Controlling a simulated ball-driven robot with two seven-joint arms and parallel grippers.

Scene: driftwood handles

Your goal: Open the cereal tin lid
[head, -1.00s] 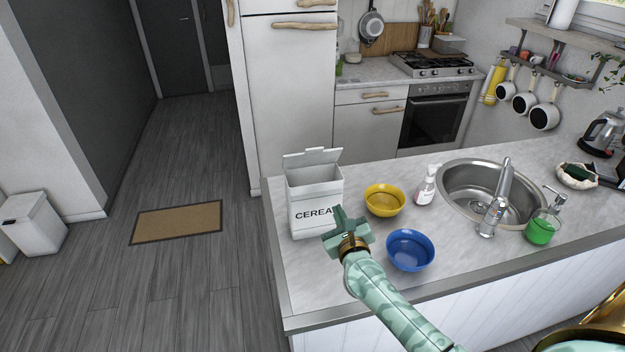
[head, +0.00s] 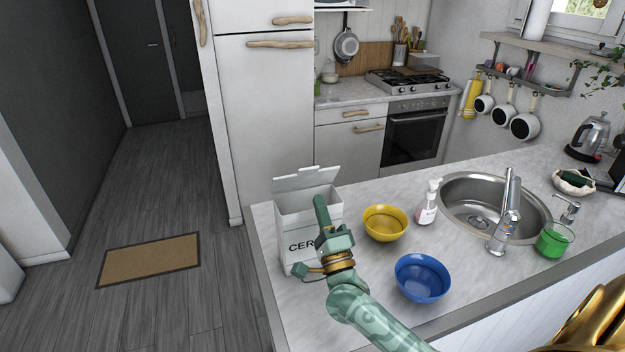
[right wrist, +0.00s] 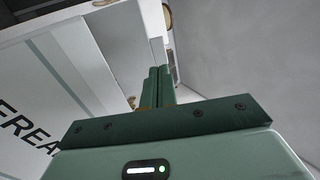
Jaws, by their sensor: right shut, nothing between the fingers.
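The white cereal tin (head: 293,222) stands upright at the counter's left end, with black lettering on its front. Its lid (head: 306,179) is raised at the back, tilted up, and the tin's mouth shows open below it. My right gripper (head: 320,203) is in front of the tin's right part and hides some of the lettering. Its green fingers point up and are closed together, holding nothing. In the right wrist view, the shut fingers (right wrist: 160,86) are beside the tin's lettered wall (right wrist: 50,105). I cannot tell whether they touch it. My left gripper is out of view.
A yellow bowl (head: 385,223) and a blue bowl (head: 422,278) stand right of my right gripper. The counter's left edge is close beside the tin.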

